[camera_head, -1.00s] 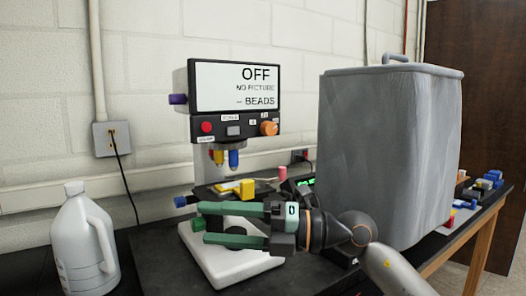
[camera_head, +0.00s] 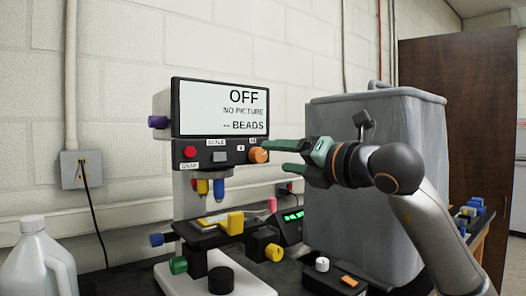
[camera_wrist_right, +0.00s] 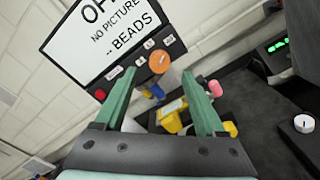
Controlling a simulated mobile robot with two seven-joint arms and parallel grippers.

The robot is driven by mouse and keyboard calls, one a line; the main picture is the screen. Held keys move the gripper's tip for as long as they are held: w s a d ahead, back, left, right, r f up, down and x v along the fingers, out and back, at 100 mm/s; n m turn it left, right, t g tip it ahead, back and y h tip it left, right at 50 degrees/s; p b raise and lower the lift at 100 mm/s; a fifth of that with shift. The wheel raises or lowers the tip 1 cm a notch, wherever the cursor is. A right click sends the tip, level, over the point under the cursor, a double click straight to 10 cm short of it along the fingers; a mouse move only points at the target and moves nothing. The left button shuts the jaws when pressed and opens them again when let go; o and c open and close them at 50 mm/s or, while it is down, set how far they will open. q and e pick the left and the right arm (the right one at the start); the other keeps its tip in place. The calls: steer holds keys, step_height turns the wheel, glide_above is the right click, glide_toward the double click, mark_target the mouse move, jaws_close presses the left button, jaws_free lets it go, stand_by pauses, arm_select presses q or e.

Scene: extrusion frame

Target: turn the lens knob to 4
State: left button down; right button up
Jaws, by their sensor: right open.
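The microscope's black panel (camera_head: 215,153) carries an orange knob (camera_head: 258,155) at its right end, with small labels around it, one reading 4. I take this as the lens knob; its pointer is too small to read. The screen (camera_head: 220,108) reads OFF, NO PICTURE, -- BEADS. My right gripper (camera_head: 268,158) is open, its green fingers pointing left at the knob. In the right wrist view the knob (camera_wrist_right: 159,62) lies just beyond and between the fingertips (camera_wrist_right: 158,80). I cannot tell whether they touch it. My left gripper is not in view.
A red button (camera_head: 190,152) is at the panel's left. Yellow and blue lenses (camera_head: 211,188) hang below, above the stage with a yellow block (camera_head: 235,222). A large grey bin (camera_head: 375,200) stands close behind my right arm. A white jug (camera_head: 38,262) stands at lower left.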

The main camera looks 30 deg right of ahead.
mark_target(262, 155)
steer(key=w, duration=0.2)
steer(key=w+p, duration=0.1)
steer(key=w, duration=0.3)
steer(key=shift+w+a, duration=0.15)
steer(key=shift+a, duration=0.1)
steer(key=shift+c, duration=0.3)
jaws_close()
